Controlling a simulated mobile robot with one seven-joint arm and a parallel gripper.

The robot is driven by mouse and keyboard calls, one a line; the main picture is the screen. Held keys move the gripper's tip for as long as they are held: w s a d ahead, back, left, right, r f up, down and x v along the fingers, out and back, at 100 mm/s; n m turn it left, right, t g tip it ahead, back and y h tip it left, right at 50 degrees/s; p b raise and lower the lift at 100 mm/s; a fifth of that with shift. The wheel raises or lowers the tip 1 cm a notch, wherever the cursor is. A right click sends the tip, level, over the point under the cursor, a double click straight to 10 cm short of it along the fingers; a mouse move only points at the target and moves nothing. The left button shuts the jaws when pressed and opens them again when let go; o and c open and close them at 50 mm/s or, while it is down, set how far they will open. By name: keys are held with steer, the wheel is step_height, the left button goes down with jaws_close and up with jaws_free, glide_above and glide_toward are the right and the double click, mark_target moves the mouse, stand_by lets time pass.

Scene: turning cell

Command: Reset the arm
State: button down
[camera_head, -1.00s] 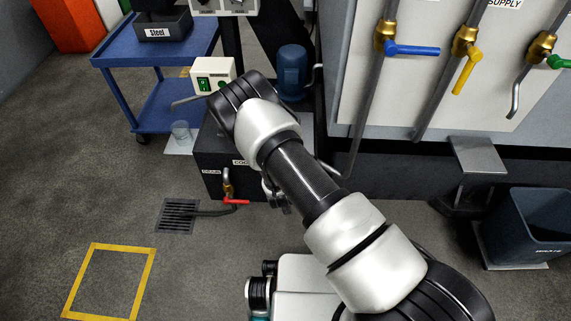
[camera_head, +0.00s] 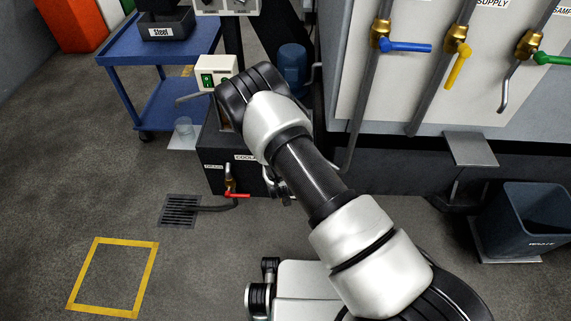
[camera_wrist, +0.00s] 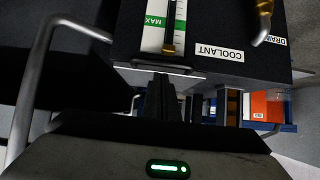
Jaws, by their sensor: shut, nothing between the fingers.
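My arm crosses the middle of the head view, bent in front of the coolant tank (camera_head: 215,172). My gripper is mostly hidden behind the arm in that view. In the wrist view my gripper (camera_wrist: 166,100) shows as dark fingers close together, shut with nothing between them. The fingers point toward the front of the coolant tank (camera_wrist: 240,25), which carries a COOLANT label and a level gauge (camera_wrist: 168,25) marked MAX. I cannot tell how far the fingertips are from the tank.
A blue cart (camera_head: 113,48) with a Steel bin (camera_head: 167,30) stands at the back left. A red-handled drain valve (camera_head: 232,194) sits low on the tank. Colored valves (camera_head: 405,46) hang on the right panel. A waste bin (camera_head: 520,222) stands right. Floor at left is open around a yellow square (camera_head: 95,240).

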steer(key=s+f+p, duration=0.1)
steer(key=s+f, duration=0.3)
steer(key=s, duration=0.3)
steer(key=shift+s+f, duration=0.2)
steer(key=shift+f, duration=0.1)
steer(key=w+d+r+m+g+y, duration=0.1)
steer(key=w+r, duration=0.2)
steer(key=r, duration=1.1)
steer(key=w+r+g, duration=0.2)
steer(key=r, duration=1.2)
steer(key=s+d+r+g, duration=0.1)
steer(key=s+d+r, duration=0.4)
steer(key=r, duration=0.4)
steer(key=s+d+r, duration=0.3)
steer(key=s+r, duration=0.4)
steer(key=r, duration=0.3)
steer(key=s+d+r+n+g+h, duration=0.1)
steer(key=s+d+r, duration=0.25)
steer(key=s, duration=0.55)
steer(key=s+d+r, duration=0.2)
steer(key=s+d, duration=0.3)
steer(key=s, duration=0.4)
step_height(320, 180, up, 25)
steer(key=p, duration=2.5)
steer(key=shift+a, duration=0.2)
